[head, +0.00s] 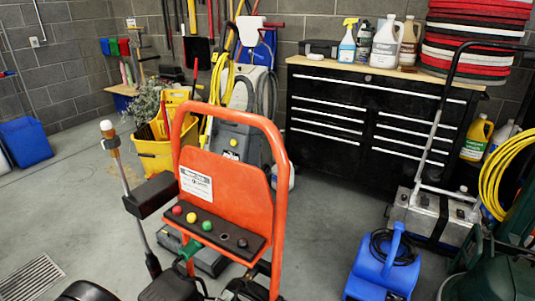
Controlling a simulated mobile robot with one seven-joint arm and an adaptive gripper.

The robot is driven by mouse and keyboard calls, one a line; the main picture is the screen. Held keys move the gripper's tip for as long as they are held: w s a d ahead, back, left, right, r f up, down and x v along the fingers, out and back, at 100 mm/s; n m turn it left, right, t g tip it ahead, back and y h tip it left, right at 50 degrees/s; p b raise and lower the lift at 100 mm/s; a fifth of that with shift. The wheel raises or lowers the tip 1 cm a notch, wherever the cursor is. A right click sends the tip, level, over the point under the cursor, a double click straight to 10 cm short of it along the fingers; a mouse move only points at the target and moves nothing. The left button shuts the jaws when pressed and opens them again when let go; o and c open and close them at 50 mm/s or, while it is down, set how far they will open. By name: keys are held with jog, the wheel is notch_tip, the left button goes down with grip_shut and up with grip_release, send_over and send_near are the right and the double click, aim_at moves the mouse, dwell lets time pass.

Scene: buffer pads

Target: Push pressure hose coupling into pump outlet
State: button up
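An orange upright frame (283,190) with a flat orange panel stands in the middle of the head view. A dark strip on it carries red, yellow and green knobs (207,225). A small green fitting (188,250) sits below the strip beside dark parts; I cannot tell whether it is the hose coupling. A grey machine (236,143) stands behind the frame, with dark hose looped above it. The frame partly hides it. I cannot make out a pump outlet for certain. My gripper is not in view.
A yellow mop bucket (152,155) stands behind the frame at left. A black tool cabinet (340,135) stands at the back. A blue machine (385,265) and a metal box cart (435,215) stand at right. A floor grate (30,278) lies at lower left. The left floor is mostly clear.

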aim_at(243, 284)
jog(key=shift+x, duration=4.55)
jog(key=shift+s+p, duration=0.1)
jog(key=shift+p, duration=0.35)
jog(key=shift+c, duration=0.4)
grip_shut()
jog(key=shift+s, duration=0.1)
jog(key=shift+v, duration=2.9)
